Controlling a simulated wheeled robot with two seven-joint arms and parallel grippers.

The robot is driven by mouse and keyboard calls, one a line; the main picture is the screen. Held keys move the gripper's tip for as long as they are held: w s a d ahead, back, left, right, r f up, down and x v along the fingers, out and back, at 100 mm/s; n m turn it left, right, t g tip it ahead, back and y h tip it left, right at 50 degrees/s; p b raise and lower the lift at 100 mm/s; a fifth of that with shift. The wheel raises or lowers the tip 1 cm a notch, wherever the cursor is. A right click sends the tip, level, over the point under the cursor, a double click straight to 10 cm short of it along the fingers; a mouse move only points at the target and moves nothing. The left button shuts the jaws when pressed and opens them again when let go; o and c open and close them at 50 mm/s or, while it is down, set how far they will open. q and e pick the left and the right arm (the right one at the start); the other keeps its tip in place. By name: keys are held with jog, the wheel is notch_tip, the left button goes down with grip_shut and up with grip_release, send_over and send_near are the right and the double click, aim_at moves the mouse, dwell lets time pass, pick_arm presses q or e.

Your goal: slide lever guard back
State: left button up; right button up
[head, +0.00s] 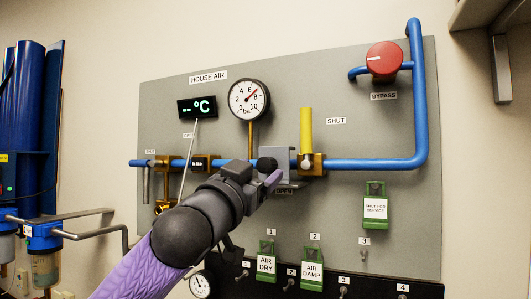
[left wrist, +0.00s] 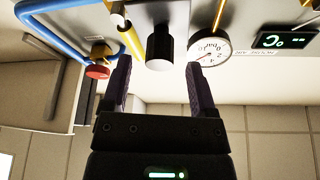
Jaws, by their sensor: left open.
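The lever guard is a grey plate (head: 289,170) on the blue pipe, just left of the upright yellow lever (head: 306,128). A black knob (head: 266,164) stands out from it; the knob also shows in the left wrist view (left wrist: 160,48), ahead of and roughly between the fingers. My left gripper (head: 262,184) is in front of the guard and hides part of it and the "OPEN" label. In the left wrist view the gripper (left wrist: 158,75) has its fingers wide apart with nothing between them. I see no contact with the knob. My right gripper is not in view.
A round gauge (head: 249,99) and a temperature display (head: 197,107) are above left. A red bypass knob (head: 384,59) is at upper right. Green tags hang below, including AIR DRY (head: 266,265) and AIR DAMP (head: 312,272).

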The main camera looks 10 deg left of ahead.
aim_at(262, 168)
pick_arm(q)
jog(key=shift+p+x, duration=0.55)
jog(key=shift+x, duration=1)
grip_shut()
